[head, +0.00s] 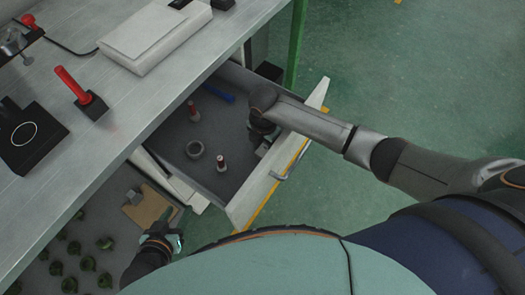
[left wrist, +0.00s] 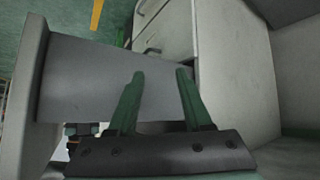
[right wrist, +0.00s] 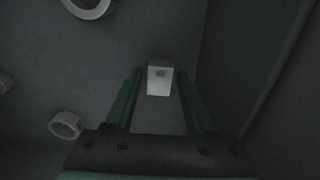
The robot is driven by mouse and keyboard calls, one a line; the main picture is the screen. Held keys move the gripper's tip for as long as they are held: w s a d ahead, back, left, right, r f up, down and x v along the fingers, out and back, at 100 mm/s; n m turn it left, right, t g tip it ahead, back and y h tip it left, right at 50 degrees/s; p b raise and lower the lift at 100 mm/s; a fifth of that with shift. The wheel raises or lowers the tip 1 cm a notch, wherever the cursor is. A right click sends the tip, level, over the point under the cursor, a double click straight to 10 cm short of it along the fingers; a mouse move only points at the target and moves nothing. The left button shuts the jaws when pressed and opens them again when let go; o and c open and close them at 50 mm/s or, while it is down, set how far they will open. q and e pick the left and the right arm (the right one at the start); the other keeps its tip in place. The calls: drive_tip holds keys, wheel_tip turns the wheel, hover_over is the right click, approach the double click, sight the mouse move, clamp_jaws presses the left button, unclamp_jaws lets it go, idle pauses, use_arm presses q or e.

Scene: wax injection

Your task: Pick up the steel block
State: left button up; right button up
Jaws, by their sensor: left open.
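The workbench (head: 95,130) stands at the left. A lower tray holds several green parts (head: 88,263).

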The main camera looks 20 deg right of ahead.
clamp_jaws()
idle(0.6)
